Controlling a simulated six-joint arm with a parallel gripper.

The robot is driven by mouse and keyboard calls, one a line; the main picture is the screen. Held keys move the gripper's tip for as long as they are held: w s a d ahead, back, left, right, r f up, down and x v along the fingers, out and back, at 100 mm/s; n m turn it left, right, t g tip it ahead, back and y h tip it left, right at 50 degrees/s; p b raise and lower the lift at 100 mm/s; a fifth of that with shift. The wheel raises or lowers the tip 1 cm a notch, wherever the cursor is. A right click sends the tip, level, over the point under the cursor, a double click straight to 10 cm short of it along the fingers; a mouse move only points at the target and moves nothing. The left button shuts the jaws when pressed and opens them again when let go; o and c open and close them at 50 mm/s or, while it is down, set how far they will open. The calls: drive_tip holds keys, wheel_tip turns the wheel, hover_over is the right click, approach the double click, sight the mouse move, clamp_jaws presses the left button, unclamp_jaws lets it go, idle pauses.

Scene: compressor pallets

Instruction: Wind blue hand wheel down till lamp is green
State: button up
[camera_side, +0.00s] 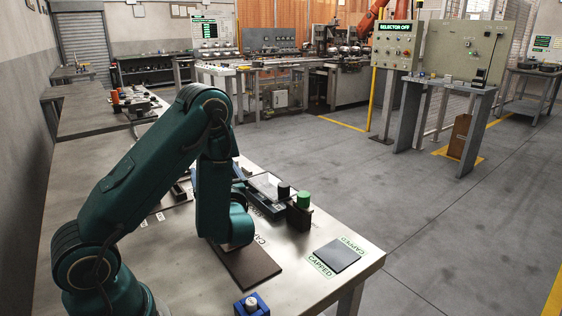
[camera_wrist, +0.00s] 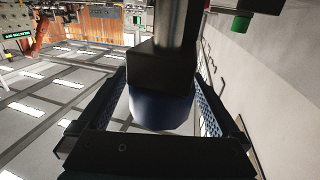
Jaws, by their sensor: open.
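My gripper (camera_wrist: 160,103) is open in the wrist view, with one blue textured finger on each side of a dark blue rounded part (camera_wrist: 160,110). This part sits below a black block and grey shaft; it may be the hand wheel, but its rim is not clear. I cannot tell whether the fingers touch it. In the side view my arm hides the gripper's jaws. A green cylinder (camera_side: 302,200) stands on a dark block at the table's right edge; a green piece (camera_wrist: 240,25) also shows in the wrist view. I cannot tell whether it is the lamp.
A blue box with a white round top (camera_side: 251,305) stands at the table's front. A dark plate (camera_side: 337,256) lies between CAPPED labels. A panel (camera_side: 394,46) reads SELECTOR OFF. The table's right front is mostly clear.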

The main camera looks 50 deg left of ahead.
drive_tip(key=shift+v, duration=2.4)
